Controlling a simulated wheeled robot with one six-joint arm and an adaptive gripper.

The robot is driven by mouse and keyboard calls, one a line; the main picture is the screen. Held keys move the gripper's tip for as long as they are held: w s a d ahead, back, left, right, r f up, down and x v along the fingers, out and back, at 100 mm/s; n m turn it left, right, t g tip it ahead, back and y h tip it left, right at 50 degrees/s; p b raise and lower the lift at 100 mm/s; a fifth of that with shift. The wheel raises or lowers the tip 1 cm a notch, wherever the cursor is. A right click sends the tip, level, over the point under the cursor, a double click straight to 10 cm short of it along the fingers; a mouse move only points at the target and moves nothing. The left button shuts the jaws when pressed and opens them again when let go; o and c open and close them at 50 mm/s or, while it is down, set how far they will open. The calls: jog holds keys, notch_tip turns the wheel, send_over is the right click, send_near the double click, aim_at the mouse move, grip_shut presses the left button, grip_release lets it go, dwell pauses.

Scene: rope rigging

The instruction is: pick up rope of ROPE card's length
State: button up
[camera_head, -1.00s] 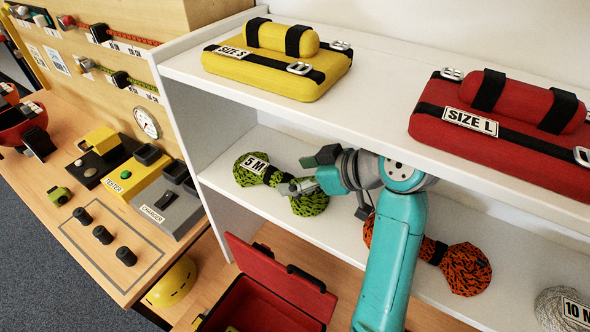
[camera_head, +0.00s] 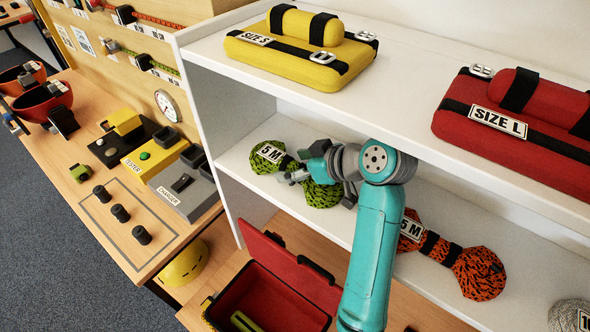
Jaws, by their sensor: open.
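A green rope bundle (camera_head: 266,157) labelled 5 M lies on the lower shelf, its second lobe (camera_head: 323,195) partly behind my arm. My gripper (camera_head: 284,178) is open at the front of the green bundle's middle; I cannot tell whether it touches. An orange rope bundle (camera_head: 478,272) lies to the right on the same shelf; its label (camera_head: 411,230) shows 5 M, with its left edge close to my arm and possibly hidden. A grey rope bundle (camera_head: 568,314) is cut off at the lower right corner. No ROPE card is readable here.
The upper shelf (camera_head: 400,107) sits close above my arm, carrying a yellow SIZE S pack (camera_head: 290,62) and a red SIZE L pack (camera_head: 490,150). An open red box (camera_head: 285,265) stands below. A workbench (camera_head: 85,190) with tester and charger is at left.

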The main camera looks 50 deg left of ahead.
jog(key=c, duration=1.4)
grip_shut()
jog(key=shift+r, duration=0.15)
